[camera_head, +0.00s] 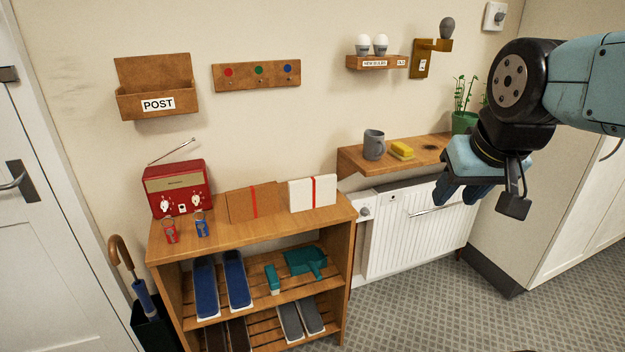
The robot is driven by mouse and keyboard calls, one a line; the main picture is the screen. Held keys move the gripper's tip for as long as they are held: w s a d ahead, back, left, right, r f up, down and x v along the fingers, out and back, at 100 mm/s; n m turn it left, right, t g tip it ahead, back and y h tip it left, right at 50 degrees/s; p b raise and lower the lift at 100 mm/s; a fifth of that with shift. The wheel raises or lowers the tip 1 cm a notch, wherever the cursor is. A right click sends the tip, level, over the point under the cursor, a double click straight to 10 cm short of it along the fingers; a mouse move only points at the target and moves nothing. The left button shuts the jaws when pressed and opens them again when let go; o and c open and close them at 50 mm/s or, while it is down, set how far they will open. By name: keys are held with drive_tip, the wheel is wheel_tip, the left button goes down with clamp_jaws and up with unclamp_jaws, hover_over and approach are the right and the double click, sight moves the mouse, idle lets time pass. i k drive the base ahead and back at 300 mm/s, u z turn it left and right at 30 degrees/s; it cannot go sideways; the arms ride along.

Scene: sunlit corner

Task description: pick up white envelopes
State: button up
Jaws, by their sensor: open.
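White envelopes (300,196) with a red band stand upright on the top of the wooden shelf unit, toward its right end, near the wall. Brown envelopes (243,204), also with a red band, stand just left of them. My gripper (466,194) hangs at the right, in front of the radiator and well to the right of the envelopes. A wooden wall box labelled POST (157,104) hangs at the upper left.
A red radio (178,187) and two key tags (202,226) sit left of the envelopes. A grey mug (374,145), a yellow sponge (401,150) and a green plant pot (464,122) stand on the shelf (352,160) above the radiator (400,235).

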sight(311, 193)
drive_tip(key=z, duration=0.05)
drive_tip(key=i, duration=1.1)
drive_tip(key=u, duration=0.7)
